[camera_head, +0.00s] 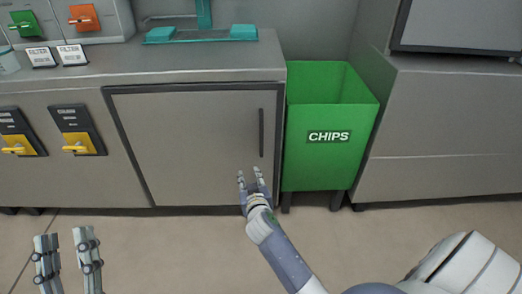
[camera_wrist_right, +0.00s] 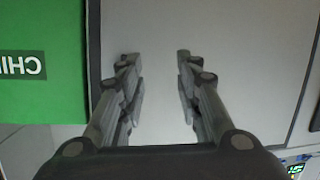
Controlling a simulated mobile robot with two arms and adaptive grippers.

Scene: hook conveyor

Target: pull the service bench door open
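The service bench door (camera_head: 190,150) is a grey panel in a dark frame, and it is shut. Its dark upright bar handle (camera_head: 261,132) is near the door's right edge. My right gripper (camera_head: 249,172) is just below the handle in the head view, its fingers apart and empty. In the right wrist view the open fingers (camera_wrist_right: 159,55) point at the plain door face (camera_wrist_right: 230,40); I do not see the handle there. My left gripper (camera_head: 64,234) is open and empty at the lower left, over the floor.
A green CHIPS bin (camera_head: 310,165) stands just right of the door; it also shows in the right wrist view (camera_wrist_right: 40,95). Yellow-handled switches (camera_head: 78,140) are on the panel to the left. The floor (camera_head: 170,240) before the door is clear apart from my arms.

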